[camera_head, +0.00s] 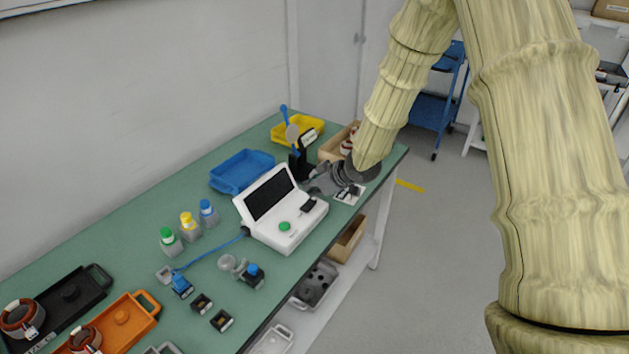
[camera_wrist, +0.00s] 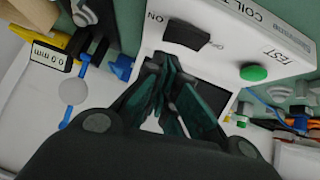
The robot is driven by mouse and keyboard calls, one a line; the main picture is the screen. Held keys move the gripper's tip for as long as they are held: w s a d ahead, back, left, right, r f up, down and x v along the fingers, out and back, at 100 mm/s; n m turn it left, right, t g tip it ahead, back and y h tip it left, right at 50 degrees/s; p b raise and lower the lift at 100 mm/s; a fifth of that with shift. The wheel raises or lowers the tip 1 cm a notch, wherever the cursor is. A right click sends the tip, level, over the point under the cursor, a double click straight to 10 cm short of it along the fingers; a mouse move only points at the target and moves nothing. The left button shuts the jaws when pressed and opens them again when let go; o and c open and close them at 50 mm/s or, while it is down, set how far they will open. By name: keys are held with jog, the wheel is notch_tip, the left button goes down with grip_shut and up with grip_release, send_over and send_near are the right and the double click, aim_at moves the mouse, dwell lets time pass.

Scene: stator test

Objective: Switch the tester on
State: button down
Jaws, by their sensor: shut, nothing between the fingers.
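The tester (camera_head: 262,226) is a white console with a dark, blank-looking tilted screen (camera_head: 268,192), standing on the green bench. Its front panel has a round green button (camera_head: 285,226) and a black rocker switch (camera_head: 309,205). In the wrist view the rocker switch (camera_wrist: 187,37) sits between the ON and OFF labels, and the green button (camera_wrist: 254,73) is beside the TEST label. Which way the rocker is tipped is hard to tell. My gripper (camera_head: 312,188) is shut and empty by the tester's right side. In the wrist view its fingertips (camera_wrist: 166,62) appear just below the switch; contact is not clear.
A blue tray (camera_head: 241,171) lies behind the tester and a yellow tray (camera_head: 298,131) farther back. A black holder with tools (camera_head: 298,163) stands close to my gripper.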

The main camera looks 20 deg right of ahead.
jog(key=shift+w+d+f, duration=0.1)
jog(key=shift+f, duration=0.95)
jog(key=shift+w+d+f, duration=0.1)
jog(key=shift+d+f, duration=0.05)
jog(key=shift+f, duration=0.15)
jog(key=shift+a, duration=0.25)
jog(key=shift+s+a+r, duration=0.2)
jog(key=shift+s+a, duration=0.2)
jog(key=shift+s, duration=0.1)
jog(key=r+p, duration=0.4)
jog(key=shift+w+d+r+p, duration=0.15)
jog(key=shift+d+r+p, duration=0.05)
jog(key=shift+p, duration=0.1)
jog(key=shift+d+b, duration=0.25)
jog(key=shift+b, duration=0.15)
jog(key=d+b+v, duration=0.1)
jog(key=v, duration=0.8)
jog(key=shift+w+d, duration=0.2)
jog(key=shift+w, duration=0.05)
